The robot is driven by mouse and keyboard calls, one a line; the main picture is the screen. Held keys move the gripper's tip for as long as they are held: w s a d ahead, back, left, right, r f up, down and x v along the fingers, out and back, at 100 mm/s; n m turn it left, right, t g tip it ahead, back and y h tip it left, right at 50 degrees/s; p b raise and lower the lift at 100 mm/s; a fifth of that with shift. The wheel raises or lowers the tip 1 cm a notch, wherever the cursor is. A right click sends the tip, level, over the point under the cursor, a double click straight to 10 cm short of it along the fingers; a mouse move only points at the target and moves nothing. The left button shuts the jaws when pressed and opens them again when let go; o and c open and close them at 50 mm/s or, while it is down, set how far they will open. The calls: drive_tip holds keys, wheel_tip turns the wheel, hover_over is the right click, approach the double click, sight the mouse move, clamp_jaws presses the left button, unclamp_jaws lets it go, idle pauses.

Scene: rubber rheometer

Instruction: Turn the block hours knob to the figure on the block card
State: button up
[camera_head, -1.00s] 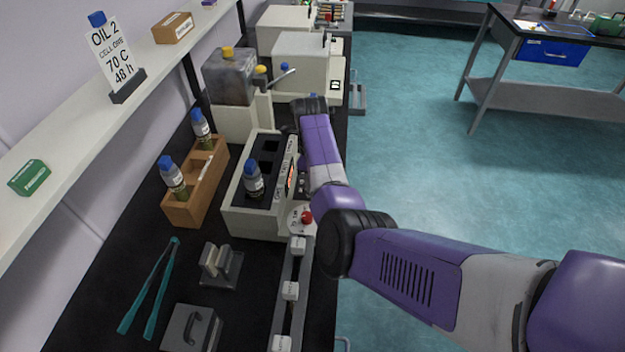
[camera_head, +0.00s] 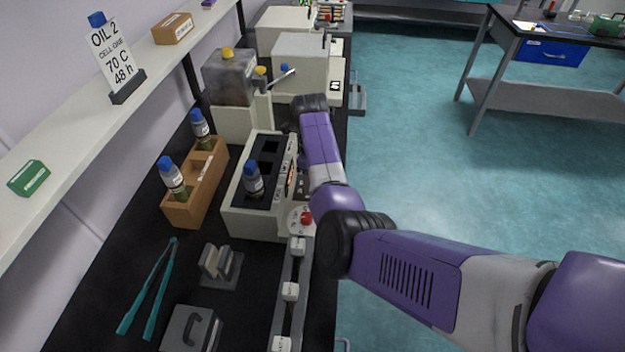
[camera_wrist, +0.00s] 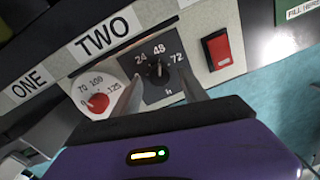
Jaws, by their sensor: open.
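The block hours knob (camera_wrist: 158,74) is a small black knob on a dark square plate in the wrist view, marked 24, 48, 72 and h. Its pointer appears to point up, near the 48. My gripper (camera_wrist: 160,78) is open, with one finger on each side of the knob. I cannot tell whether the fingers touch it. The block card (camera_head: 112,55) stands on the shelf and reads OIL 2, CELL ONE, 70 C, 48 h. The heating block (camera_head: 240,205) holds a blue-capped bottle (camera_head: 253,180). In the head view my arm hides the knob.
A red temperature knob (camera_wrist: 97,102) on a white dial is left of the hours knob, and a red rocker switch (camera_wrist: 217,50) is right of it. TWO and ONE labels are above. A wooden rack (camera_head: 190,208) with bottles stands left of the block.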

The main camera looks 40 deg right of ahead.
wheel_tip(320, 180, up, 7)
drive_tip(key=shift+a+f+b, duration=0.1)
drive_tip(key=shift+b, duration=0.3)
idle(0.4)
drive_tip(key=shift+w+d+n, duration=0.2)
drive_tip(key=shift+n, duration=0.2)
drive_tip(key=w+d+r+n+t+h, duration=0.6)
drive_tip(key=d+n+t, duration=0.2)
drive_tip(key=n, duration=0.2)
drive_tip(key=s+a+r+n+t+y+b, duration=0.1)
drive_tip(key=s+a+r+n+t+y, duration=0.3)
drive_tip(key=s+a+n, duration=0.95)
drive_tip(key=s+a+f+n+t+y+b, duration=0.1)
drive_tip(key=s+a+n+t, duration=0.5)
drive_tip(key=s+a, duration=1.4)
drive_tip(key=s+f+g+y, duration=0.1)
drive_tip(key=s+f+g, duration=0.1)
drive_tip(key=s, duration=1.1)
drive_tip(key=shift+d+f+g, duration=0.15)
drive_tip(key=shift+d+g, duration=0.1)
drive_tip(key=shift+g, duration=0.45)
